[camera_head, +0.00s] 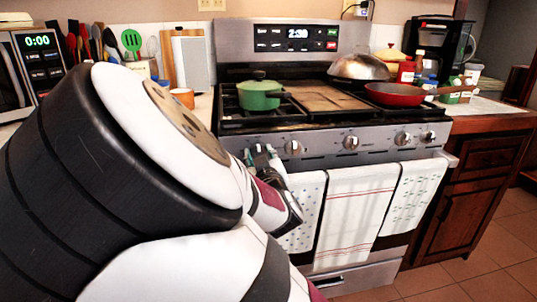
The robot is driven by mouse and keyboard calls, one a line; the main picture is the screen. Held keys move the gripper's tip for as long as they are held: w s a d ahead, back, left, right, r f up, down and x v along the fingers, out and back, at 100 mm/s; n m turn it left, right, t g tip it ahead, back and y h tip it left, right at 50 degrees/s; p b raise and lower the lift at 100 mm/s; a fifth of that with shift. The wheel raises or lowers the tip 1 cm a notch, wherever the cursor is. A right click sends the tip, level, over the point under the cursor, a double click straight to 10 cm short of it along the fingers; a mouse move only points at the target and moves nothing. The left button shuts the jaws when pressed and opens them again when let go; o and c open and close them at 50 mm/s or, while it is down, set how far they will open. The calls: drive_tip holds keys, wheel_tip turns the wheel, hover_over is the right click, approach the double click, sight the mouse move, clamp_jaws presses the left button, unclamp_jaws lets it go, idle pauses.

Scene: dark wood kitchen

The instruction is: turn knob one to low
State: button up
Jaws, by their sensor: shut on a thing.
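The gas stove (325,158) stands ahead, with a row of knobs along its steel front panel. My gripper (262,154) is at the left end of this panel, its fingers closed on the leftmost knob, which is mostly hidden behind the fingers and my arm. To its right, knobs show at the second place (292,147), in the middle (350,143), and as a pair at the right end, one (403,138) beside the other (429,136). The grasped knob's pointer and setting cannot be seen. No flame is visible at the burners.
A green pot (259,97) stands on the left burners and a red pan (394,95) on the right. A domed lid (358,68) is behind. Towels (358,205) hang from the oven handle below the knobs. My arm covers the left foreground. Floor at right is clear.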

drive_tip(key=n+p, duration=0.2)
drive_tip(key=n, duration=0.4)
drive_tip(key=shift+r+n+p, duration=0.15)
drive_tip(key=shift+n+p, duration=0.25)
drive_tip(key=n+p, duration=0.3)
drive_tip(key=n, duration=0.3)
drive_tip(key=n+p, duration=0.3)
drive_tip(key=n, duration=0.3)
drive_tip(key=shift+n, duration=0.4)
drive_tip(key=n+p, duration=0.2)
drive_tip(key=n, duration=0.4)
drive_tip(key=shift+n, duration=0.3)
drive_tip(key=o, duration=1.2)
drive_tip(key=shift+c, duration=0.2)
drive_tip(key=shift+r, duration=0.1)
